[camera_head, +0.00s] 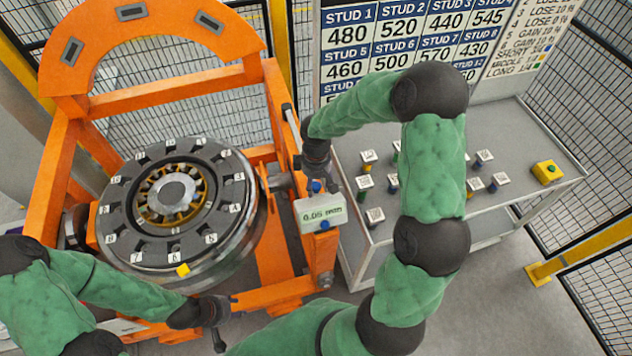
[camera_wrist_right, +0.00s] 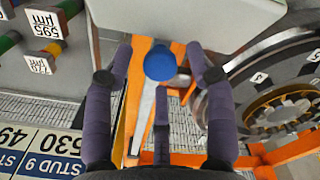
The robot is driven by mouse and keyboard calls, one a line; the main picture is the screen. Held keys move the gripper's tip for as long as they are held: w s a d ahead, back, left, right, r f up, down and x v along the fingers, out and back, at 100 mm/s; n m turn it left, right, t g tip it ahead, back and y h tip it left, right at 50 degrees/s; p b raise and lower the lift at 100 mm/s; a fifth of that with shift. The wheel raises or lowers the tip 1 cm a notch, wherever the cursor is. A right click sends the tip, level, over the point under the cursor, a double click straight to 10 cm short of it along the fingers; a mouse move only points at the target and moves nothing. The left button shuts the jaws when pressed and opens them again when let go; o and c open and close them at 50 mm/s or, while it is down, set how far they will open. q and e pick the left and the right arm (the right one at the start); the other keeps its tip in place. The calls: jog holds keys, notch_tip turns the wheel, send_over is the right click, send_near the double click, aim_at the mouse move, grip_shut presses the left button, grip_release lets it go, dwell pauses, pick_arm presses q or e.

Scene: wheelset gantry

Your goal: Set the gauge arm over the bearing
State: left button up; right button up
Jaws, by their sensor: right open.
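The bearing (camera_head: 172,194), with a grey hub and a brass-coloured cage, sits in the middle of the dark wheel (camera_head: 225,220), whose face carries numbered and lettered tags. A pale gauge box (camera_head: 320,212) reading 0.05 mm is at the right side of the orange gantry, off to the right of the bearing. A blue knob (camera_wrist_right: 160,63) stands by the box. My right gripper (camera_head: 317,180) is open above the knob; in the right wrist view its fingers are spread around it. I cannot clearly pick out the gauge arm. My left gripper (camera_head: 222,311) is low near the gantry's front; its fingers are unclear.
The orange gantry (camera_head: 52,185) surrounds the wheel. A grey table (camera_head: 430,225) at right holds several tagged studs and a yellow button box (camera_head: 547,172). A stud-number board (camera_head: 420,45) stands behind it. Mesh fencing encloses the place.

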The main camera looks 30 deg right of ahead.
jog(key=shift+f, duration=0.25)
